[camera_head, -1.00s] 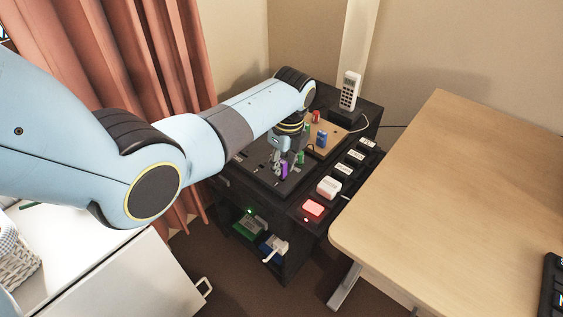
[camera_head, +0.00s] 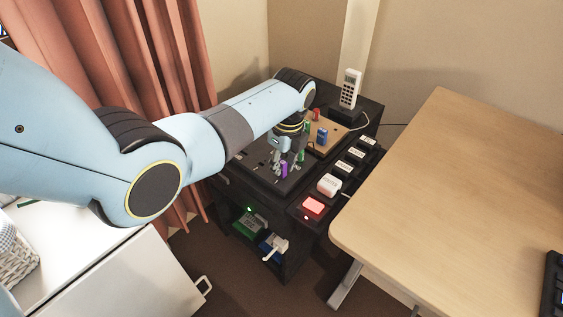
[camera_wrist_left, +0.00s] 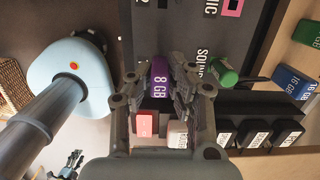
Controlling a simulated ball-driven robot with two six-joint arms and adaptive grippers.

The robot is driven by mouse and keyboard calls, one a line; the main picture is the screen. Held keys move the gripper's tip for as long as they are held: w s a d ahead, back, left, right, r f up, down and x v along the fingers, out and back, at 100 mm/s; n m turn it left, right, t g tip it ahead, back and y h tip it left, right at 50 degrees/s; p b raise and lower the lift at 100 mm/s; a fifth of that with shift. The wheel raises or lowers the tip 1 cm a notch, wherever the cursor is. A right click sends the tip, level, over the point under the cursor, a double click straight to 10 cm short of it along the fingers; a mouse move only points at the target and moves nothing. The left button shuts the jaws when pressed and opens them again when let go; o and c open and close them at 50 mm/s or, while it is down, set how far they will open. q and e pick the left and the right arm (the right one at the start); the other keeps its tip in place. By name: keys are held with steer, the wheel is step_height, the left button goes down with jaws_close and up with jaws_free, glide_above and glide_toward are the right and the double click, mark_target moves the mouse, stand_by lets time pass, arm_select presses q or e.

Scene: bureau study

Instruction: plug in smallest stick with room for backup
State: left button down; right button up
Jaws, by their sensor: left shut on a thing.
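My left gripper (camera_head: 279,166) is over the dark panel (camera_head: 262,180) on the black cabinet. It is shut on a purple stick (camera_head: 284,170), labelled 8 GB in the left wrist view (camera_wrist_left: 159,84). The stick's lower end is hidden, so I cannot tell whether it touches the panel. A green stick (camera_wrist_left: 222,72) is at the panel, right of the purple one. A blue stick (camera_head: 322,137) stands on the tan board; it reads 16 GB in the wrist view (camera_wrist_left: 290,82). Another green stick (camera_wrist_left: 307,33) is beyond it.
A strip with a glowing red switch (camera_head: 313,205), a white plug (camera_head: 329,185) and several labelled black plugs (camera_head: 356,155) runs along the cabinet's right side. A white phone (camera_head: 350,88) stands behind. A wooden desk (camera_head: 450,190) is at right.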

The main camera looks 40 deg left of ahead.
arm_select(q)
steer(key=shift+f, duration=0.4)
stand_by(0.4)
steer(key=c, duration=1.1)
jaws_free()
steer(key=shift+c, duration=0.2)
step_height(320, 180, up, 12)
steer(key=d, duration=0.1)
steer(key=shift+d, duration=0.25)
